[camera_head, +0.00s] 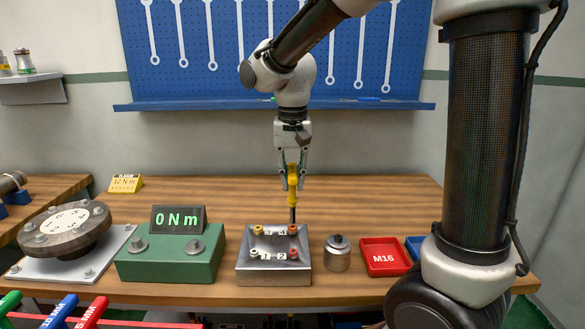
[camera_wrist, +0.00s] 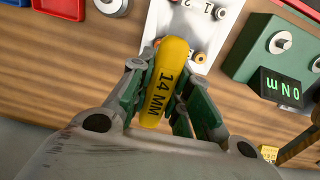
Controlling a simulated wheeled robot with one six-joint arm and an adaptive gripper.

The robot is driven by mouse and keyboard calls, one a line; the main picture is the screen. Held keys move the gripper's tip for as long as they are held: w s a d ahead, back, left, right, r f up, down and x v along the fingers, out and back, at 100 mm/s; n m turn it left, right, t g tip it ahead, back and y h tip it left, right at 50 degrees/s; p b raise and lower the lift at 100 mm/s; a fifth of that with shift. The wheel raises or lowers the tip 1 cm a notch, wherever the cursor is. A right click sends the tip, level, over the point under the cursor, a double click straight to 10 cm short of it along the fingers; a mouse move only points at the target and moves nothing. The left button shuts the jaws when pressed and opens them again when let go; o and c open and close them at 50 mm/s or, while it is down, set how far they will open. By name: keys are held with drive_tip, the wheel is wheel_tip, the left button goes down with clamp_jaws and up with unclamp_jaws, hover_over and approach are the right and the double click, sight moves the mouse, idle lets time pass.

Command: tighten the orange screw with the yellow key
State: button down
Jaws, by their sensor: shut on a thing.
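My gripper (camera_head: 293,170) is shut on the yellow key (camera_head: 293,181), with a finger on each side of its handle. In the wrist view the yellow handle (camera_wrist: 166,78) reads "14 MM". The key is upright, its dark shaft pointing down at the back right screw (camera_head: 293,229) of the metal block (camera_head: 273,273). I cannot tell whether the tip touches that reddish screw. An orange-yellow screw (camera_head: 258,230) is at the back left of the block, and it also shows in the wrist view (camera_wrist: 200,56). A white screw (camera_head: 254,253) and a red screw (camera_head: 293,254) are in front.
A green box (camera_head: 170,263) with a display (camera_head: 178,219) reading "0 Nm" stands left of the block. A metal cylinder (camera_head: 337,257) and a red M16 tray (camera_head: 384,258) are to the right. A round flange (camera_head: 62,233) is at far left. The table behind is mostly clear.

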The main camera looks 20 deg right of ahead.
drive_tip(key=shift+f, duration=0.3)
idle(0.4)
drive_tip(key=shift+f, duration=0.6)
idle(0.6)
drive_tip(key=shift+s+f, duration=0.15)
drive_tip(key=shift+f, duration=0.05)
idle(0.8)
drive_tip(key=m, duration=0.4)
drive_tip(key=shift+f, duration=0.1)
drive_tip(key=shift+m, duration=1)
